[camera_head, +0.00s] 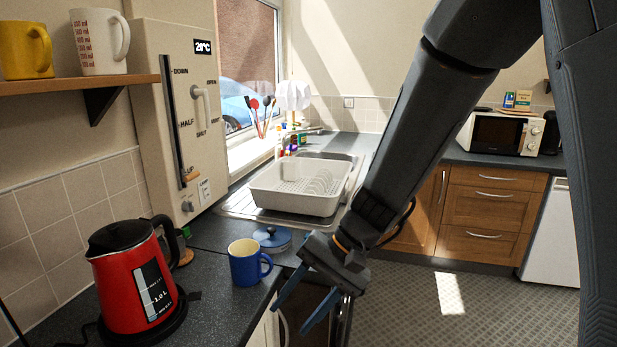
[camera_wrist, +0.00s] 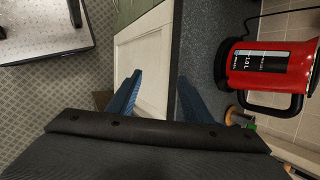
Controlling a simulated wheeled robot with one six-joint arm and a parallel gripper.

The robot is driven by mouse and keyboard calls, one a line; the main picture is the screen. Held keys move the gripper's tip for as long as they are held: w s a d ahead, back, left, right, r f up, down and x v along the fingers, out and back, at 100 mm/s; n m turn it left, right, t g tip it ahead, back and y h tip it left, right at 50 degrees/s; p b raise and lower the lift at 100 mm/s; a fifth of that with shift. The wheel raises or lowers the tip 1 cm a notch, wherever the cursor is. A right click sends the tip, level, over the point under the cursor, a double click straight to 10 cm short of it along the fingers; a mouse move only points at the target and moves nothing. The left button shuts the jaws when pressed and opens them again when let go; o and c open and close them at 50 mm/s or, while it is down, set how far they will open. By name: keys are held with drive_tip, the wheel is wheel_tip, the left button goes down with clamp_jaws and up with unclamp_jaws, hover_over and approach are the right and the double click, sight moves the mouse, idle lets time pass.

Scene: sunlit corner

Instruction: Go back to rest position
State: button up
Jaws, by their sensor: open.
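My gripper (camera_head: 305,303) hangs at the front edge of the dark counter, its two blue fingers spread apart and empty. In the wrist view the open fingers (camera_wrist: 160,98) show in front of a pale cabinet door and the counter edge. A blue mug (camera_head: 246,264) stands upright on the counter just left of my gripper, apart from it. A red kettle (camera_head: 130,280) stands on the counter further left. The kettle also shows at the right of the wrist view (camera_wrist: 268,65).
A white dish rack (camera_head: 300,190) with plates sits by the sink. A blue lidded dish (camera_head: 272,238) is behind the mug. A shelf (camera_head: 75,86) holds two mugs at upper left. A microwave (camera_head: 500,133) stands at the back right. The patterned floor (camera_head: 420,300) is open.

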drive_tip(key=s+d+f+n+h+b, duration=0.1)
drive_tip(key=d+f+h+b, duration=0.1)
drive_tip(key=d, duration=0.5)
drive_tip(key=s+d+f+n+t+h+b, duration=0.1)
drive_tip(key=s+d+f+h+b, duration=0.1)
drive_tip(key=d+f, duration=0.3)
drive_tip(key=s+d+f+n+h+b, duration=0.1)
drive_tip(key=d+f+h+b, duration=0.2)
drive_tip(key=d, duration=0.6)
drive_tip(key=shift+s+d+f+t+b, duration=0.25)
drive_tip(key=shift+s+f+t+b, duration=0.05)
drive_tip(key=shift+b, duration=0.05)
